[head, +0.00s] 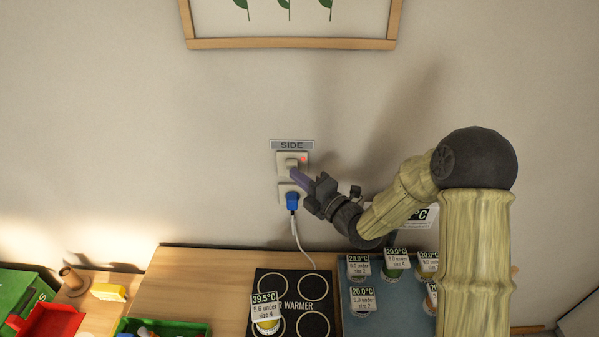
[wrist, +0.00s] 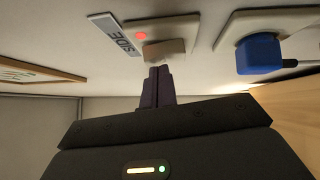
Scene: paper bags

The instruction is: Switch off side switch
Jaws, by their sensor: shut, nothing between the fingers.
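The side switch (head: 289,162) is a pale wall plate with a raised rocker, under a grey label reading SIDE (head: 292,145). In the wrist view the switch plate (wrist: 186,32) shows a lit red light (wrist: 141,36) beside the rocker (wrist: 162,50). My gripper (head: 294,173) is shut and empty. Its purple fingertips are at the lower edge of the rocker; in the wrist view the fingertips (wrist: 158,72) point at it. I cannot tell whether they touch it.
A socket with a blue plug (head: 292,201) sits just below the switch, its white cord running down to the warmer (head: 291,283). Labelled jars stand on a blue-grey mat (head: 385,327) at right. A framed picture (head: 290,43) hangs above. The wall left of the switch is clear.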

